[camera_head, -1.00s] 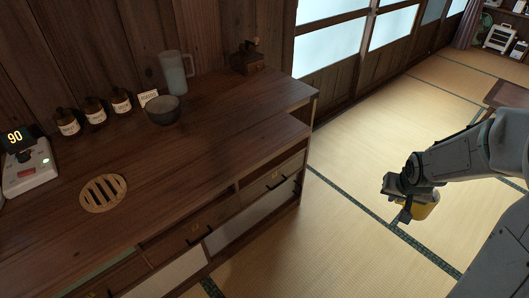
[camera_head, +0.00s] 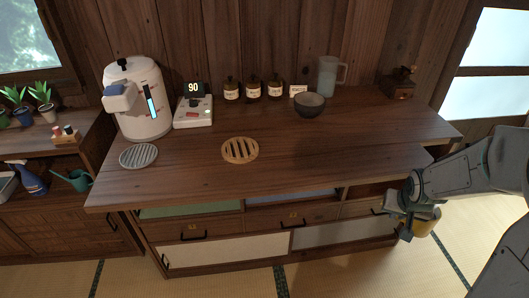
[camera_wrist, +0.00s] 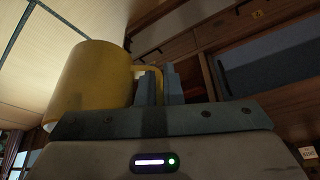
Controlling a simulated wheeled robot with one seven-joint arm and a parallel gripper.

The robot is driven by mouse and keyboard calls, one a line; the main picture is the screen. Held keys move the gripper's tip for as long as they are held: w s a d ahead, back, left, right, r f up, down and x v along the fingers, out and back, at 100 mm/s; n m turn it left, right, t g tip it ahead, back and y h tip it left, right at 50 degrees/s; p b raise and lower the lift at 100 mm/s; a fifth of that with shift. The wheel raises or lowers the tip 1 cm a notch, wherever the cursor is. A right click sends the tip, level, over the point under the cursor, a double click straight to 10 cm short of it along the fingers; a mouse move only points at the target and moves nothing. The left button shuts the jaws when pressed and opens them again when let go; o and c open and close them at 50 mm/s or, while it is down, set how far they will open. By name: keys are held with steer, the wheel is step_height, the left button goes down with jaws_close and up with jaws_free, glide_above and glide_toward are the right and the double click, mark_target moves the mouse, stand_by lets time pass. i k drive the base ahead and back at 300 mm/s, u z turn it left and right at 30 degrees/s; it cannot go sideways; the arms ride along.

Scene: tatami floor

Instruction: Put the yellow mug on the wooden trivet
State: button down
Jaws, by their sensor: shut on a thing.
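The yellow mug (camera_head: 424,222) is held by my gripper (camera_head: 407,214) at the right, in front of the cabinet's right end and below the level of its top. In the wrist view the yellow mug (camera_wrist: 92,82) fills the left part, and my gripper (camera_wrist: 160,86) is shut at its handle side. The round wooden trivet (camera_head: 240,150) with slots lies flat and bare on the wooden counter, well left of my gripper. My arm hides part of the cabinet's right end.
The wooden counter (camera_head: 330,160) is clear right of the trivet. A round grey rack (camera_head: 138,155) lies left of it, by a white water dispenser (camera_head: 140,98). Behind stand a scale (camera_head: 193,112), several brown jars (camera_head: 253,88), a dark bowl (camera_head: 310,105), a pitcher (camera_head: 328,76) and a grinder (camera_head: 398,84).

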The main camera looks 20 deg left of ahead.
mark_target(236, 147)
steer(key=u, duration=1)
